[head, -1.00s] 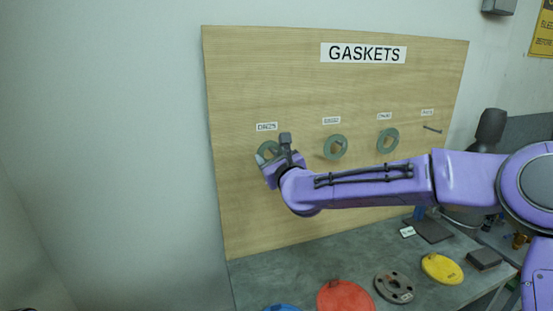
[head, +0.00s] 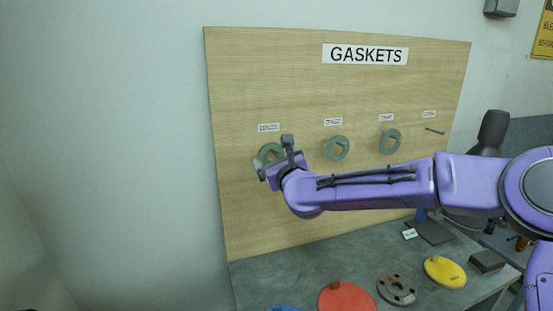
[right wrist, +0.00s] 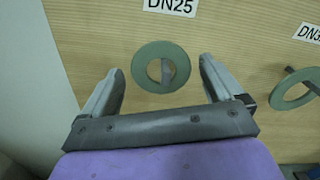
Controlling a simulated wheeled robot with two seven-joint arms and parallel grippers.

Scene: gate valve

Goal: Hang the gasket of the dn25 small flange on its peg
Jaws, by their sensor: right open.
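The DN25 gasket (right wrist: 143,80), a flat green-grey ring, hangs at the DN25 label with its peg (right wrist: 168,72) showing through its hole. In the head view this gasket (head: 265,150) is partly hidden by my gripper. My right gripper (right wrist: 160,68) is open, with one finger on each side of the ring; both fingers look apart from it. In the head view the right gripper (head: 267,164) is just in front of the board at the leftmost peg. My left gripper is not in view.
The wooden GASKETS board (head: 300,210) carries two more hung gaskets (head: 338,157) (head: 390,141) and a bare peg (head: 434,131) on the right. On the bench (head: 290,270) below lie a red disc (head: 347,298), a grey flange (head: 396,290) and a yellow disc (head: 445,272).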

